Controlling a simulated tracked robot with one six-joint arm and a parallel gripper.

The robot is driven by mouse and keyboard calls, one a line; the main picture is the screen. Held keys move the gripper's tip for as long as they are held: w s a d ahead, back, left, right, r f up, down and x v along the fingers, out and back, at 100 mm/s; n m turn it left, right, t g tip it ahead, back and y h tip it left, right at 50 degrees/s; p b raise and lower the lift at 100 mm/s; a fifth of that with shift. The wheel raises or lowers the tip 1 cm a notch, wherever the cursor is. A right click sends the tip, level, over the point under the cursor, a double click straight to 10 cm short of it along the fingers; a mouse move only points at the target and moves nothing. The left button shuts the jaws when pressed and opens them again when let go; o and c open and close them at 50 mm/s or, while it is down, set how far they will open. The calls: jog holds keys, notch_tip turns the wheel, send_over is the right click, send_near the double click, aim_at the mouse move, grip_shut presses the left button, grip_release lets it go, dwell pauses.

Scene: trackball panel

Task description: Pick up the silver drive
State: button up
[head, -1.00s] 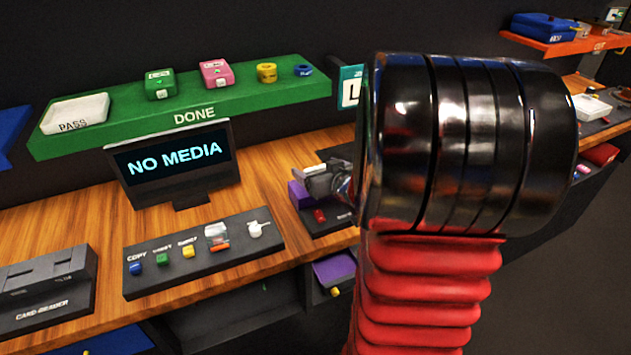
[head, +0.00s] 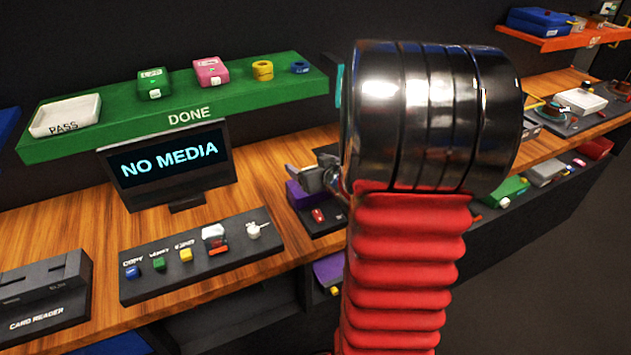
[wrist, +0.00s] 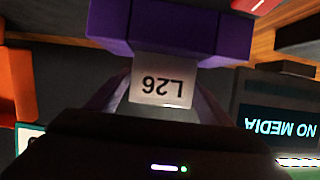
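The silver drive (wrist: 161,91) shows in the wrist view, with an upside-down L26 label. Its far end meets a purple block (wrist: 170,30), which spans the top of that view. My gripper (wrist: 163,88) has one finger on each side of the drive. The fingers come very close to its sides, but I cannot tell whether they touch it. In the head view my gripper (head: 318,178) is at the purple block (head: 300,196), beside the button panel. My thick arm hides much of that spot, and I cannot make out the drive there.
A monitor (head: 168,164) reading NO MEDIA stands behind the button panel (head: 200,262). A green DONE shelf (head: 225,105) hangs above with several items. A card reader (head: 42,292) is at the left. An orange shelf (head: 560,41) is at the far right.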

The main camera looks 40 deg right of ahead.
jog(key=c, duration=1.1)
jog(key=shift+r, duration=0.1)
notch_tip(320, 180, up, 10)
jog(key=shift+f, duration=0.1)
dwell(0.7)
